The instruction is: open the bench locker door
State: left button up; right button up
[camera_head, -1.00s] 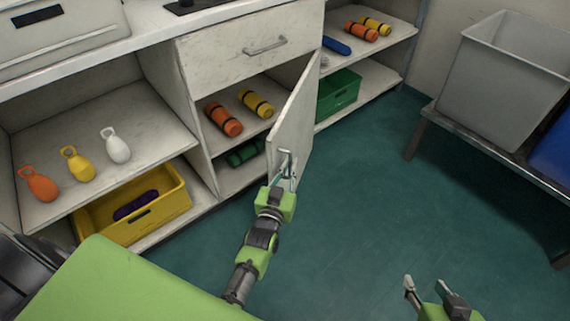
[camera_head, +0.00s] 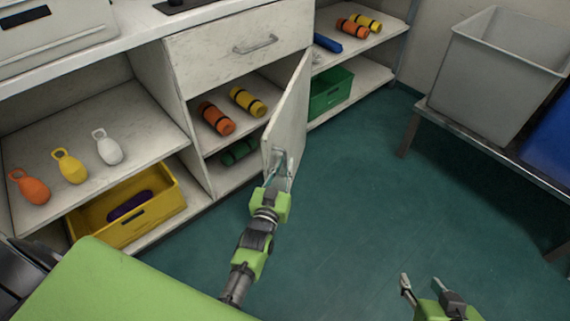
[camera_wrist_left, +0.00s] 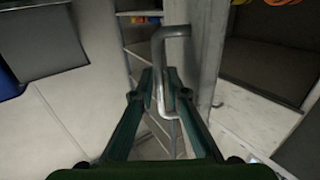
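The locker door (camera_head: 289,112) is a pale, scuffed panel that stands swung out from the bench, with the compartment behind it exposed. Its metal handle (camera_head: 280,160) is near the door's lower outer edge. My left gripper (camera_head: 277,170) is at this handle. In the left wrist view, the bent bar handle (camera_wrist_left: 160,60) runs down between the two fingers (camera_wrist_left: 160,90), which sit close on both sides of it. The fingers partly hide the handle in the head view. My right gripper (camera_head: 422,284) is open and empty above the floor at the lower right.
The compartment holds orange and yellow rolls (camera_head: 216,118) and a green roll (camera_head: 240,151). A drawer (camera_head: 238,45) is above. A yellow crate (camera_head: 150,225) and a green crate (camera_head: 330,95) stand on lower shelves. A grey bin (camera_head: 495,75) sits on a bench at right. The teal floor (camera_head: 345,205) is clear.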

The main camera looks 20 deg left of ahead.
pick_arm(q)
jog(key=s, duration=0.6)
jog(key=shift+s+d, duration=0.35)
jog(key=shift+d, duration=0.1)
jog(key=shift+c, duration=0.3)
